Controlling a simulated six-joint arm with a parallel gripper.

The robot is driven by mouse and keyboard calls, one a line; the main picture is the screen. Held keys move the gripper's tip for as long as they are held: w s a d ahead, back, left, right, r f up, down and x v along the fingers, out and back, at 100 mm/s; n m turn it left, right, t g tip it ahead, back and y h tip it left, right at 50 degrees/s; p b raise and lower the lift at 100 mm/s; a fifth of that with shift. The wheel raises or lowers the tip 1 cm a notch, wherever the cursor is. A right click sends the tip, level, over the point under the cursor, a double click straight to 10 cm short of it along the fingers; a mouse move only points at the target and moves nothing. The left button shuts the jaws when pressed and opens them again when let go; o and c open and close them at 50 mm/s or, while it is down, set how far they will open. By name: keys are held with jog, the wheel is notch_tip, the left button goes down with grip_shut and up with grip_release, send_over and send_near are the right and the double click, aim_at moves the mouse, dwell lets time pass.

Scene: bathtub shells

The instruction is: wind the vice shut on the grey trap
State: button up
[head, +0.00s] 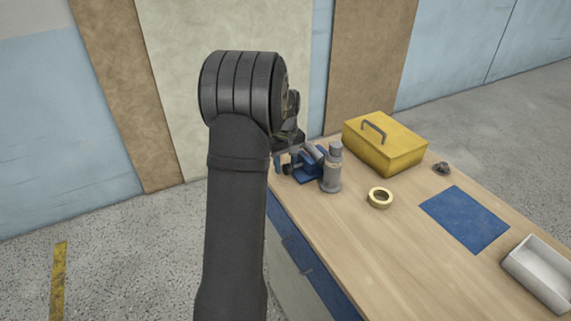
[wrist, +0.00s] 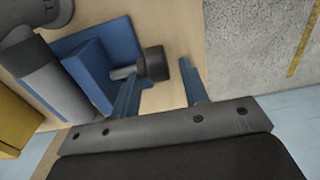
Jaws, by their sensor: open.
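The blue vice (head: 309,176) stands at the near left corner of the bench, and its body (wrist: 101,68) fills the upper left of the wrist view. Its screw ends in a dark round knob (wrist: 153,62). The grey trap (head: 332,172) stands upright at the vice; its grey pipe (wrist: 42,72) also shows beside the blue jaw in the wrist view. I cannot tell if jaw and trap touch. My gripper (head: 286,163) is open at the knob's end of the vice; its two fingers (wrist: 160,72) are apart, one on each side of the knob, holding nothing visibly.
A yellow toolbox (head: 386,147) stands behind the trap. A tape roll (head: 380,198), a small dark part (head: 442,168), a blue mat (head: 464,218) and a white tray (head: 541,270) lie farther right. The bench front (head: 340,270) is clear.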

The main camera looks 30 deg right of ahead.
jog(key=shift+f, duration=0.25)
jog(key=c, duration=0.8)
jog(key=shift+o, duration=0.2)
jog(key=shift+a, duration=0.1)
